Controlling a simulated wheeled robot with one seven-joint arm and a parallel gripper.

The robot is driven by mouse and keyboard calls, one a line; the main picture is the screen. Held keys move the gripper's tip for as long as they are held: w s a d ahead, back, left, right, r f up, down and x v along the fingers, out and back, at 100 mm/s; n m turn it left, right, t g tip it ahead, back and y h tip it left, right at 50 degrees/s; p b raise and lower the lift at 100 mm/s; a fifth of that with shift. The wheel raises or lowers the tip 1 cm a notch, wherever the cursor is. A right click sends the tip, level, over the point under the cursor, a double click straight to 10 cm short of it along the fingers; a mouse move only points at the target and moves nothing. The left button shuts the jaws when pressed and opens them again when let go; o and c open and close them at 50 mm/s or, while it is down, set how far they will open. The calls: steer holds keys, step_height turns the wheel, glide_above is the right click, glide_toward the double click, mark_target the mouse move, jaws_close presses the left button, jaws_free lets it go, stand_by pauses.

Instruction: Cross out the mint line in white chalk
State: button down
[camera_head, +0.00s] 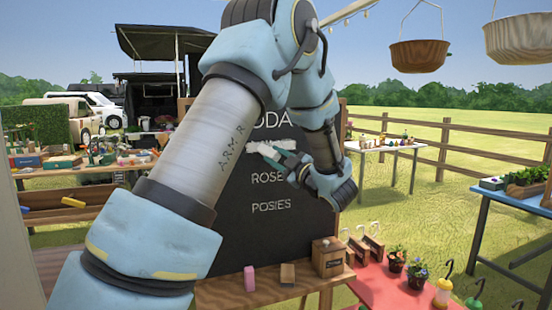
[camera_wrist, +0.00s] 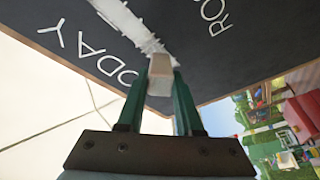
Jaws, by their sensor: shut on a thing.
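The black chalkboard (camera_head: 235,230) stands upright ahead, partly hidden behind my arm. It has white lettering, with ROSES (camera_head: 268,178) and POSIES (camera_head: 271,206) below a partly hidden TODAY heading. A thick, rough white chalk band (camera_wrist: 125,22) covers the line between the heading and ROSES; no letters are readable under it. It also shows in the head view (camera_head: 288,145). My gripper (camera_wrist: 160,92) is shut on a white chalk stick (camera_wrist: 160,68). The chalk's tip is at or very near the band's end by TODAY; I cannot tell whether it touches.
On the ledge below the board are a pink block (camera_head: 249,278), a brown block (camera_head: 287,274) and a wooden box (camera_head: 328,258). A red table (camera_head: 395,292) with potted flowers stands at the right. Hanging baskets (camera_head: 418,55) are at the upper right.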

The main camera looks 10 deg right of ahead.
steer(key=shift+w, duration=0.55)
steer(key=d+b, duration=0.1)
steer(key=d, duration=0.3)
steer(key=shift+w+b, duration=0.2)
steer(key=shift+b, duration=0.15)
steer(key=shift+a+f, duration=0.1)
steer(key=shift+b, duration=0.35)
steer(key=shift+s+a+b, duration=0.2)
steer(key=shift+a+b, duration=0.7)
steer(key=shift+a, duration=1.1)
steer(key=shift+s+d+b, duration=0.2)
steer(key=shift+s+b, duration=0.3)
steer(key=shift+s, duration=1)
steer(key=shift+s+d+b, duration=0.2)
steer(key=shift+s+b, duration=0.25)
steer(key=shift+s, duration=1)
